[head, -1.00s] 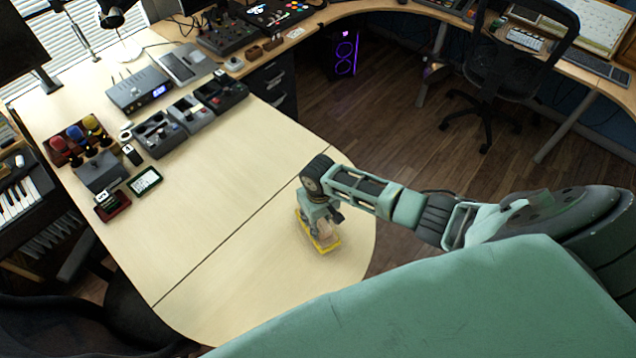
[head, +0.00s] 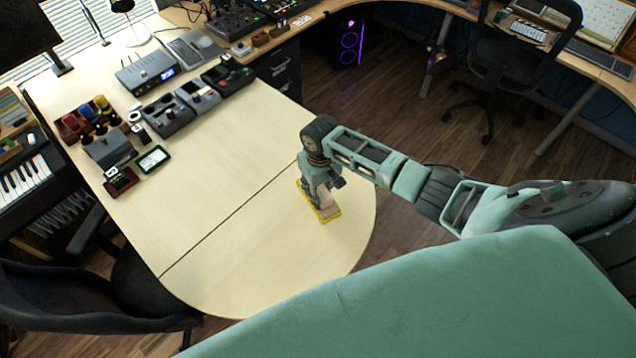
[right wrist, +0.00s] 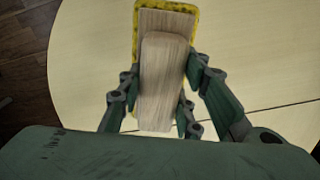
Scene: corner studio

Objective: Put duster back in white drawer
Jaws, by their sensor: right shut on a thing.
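The duster (head: 328,212) has a pale wooden body and a yellow edge. In the head view it is at the rounded end of the pale table, under my right gripper (head: 326,192). In the right wrist view the duster (right wrist: 165,60) sits between the two fingers of my right gripper (right wrist: 160,105), which is shut on its wooden part. I cannot tell whether the duster touches the table. My left gripper is not in view. No white drawer can be made out; a dark drawer unit (head: 278,72) stands beyond the table.
The pale table (head: 230,270) is clear around the duster. Control boxes (head: 168,117), a small green-framed screen (head: 153,159) and a grey device (head: 147,74) stand at its far left. Black chairs (head: 500,45) and (head: 80,295) stand on the floor at either side.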

